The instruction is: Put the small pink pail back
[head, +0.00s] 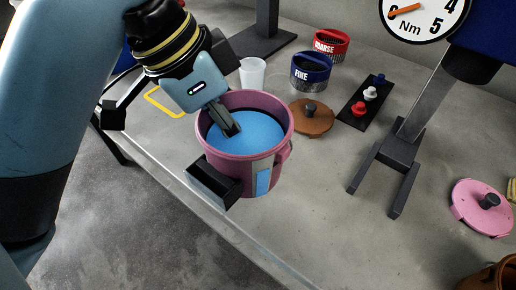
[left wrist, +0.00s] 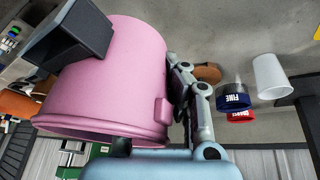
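The small pink pail (head: 238,170) is near the table's front edge in the head view, its blue inside facing up. It has a pale panel with a blue patch. The gripper appears shut on the pail. Part of the fingers is hidden, and I cannot tell whether the pail touches the table. My right gripper is not in view.
A yellow outline (head: 163,102) marks the table left of the pail. A white cup (head: 252,74), blue FINE container (head: 310,72), red-rimmed container (head: 331,45) and brown lid (head: 311,118) stand behind. A forked stand foot (head: 388,165) and pink lid (head: 482,207) are right.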

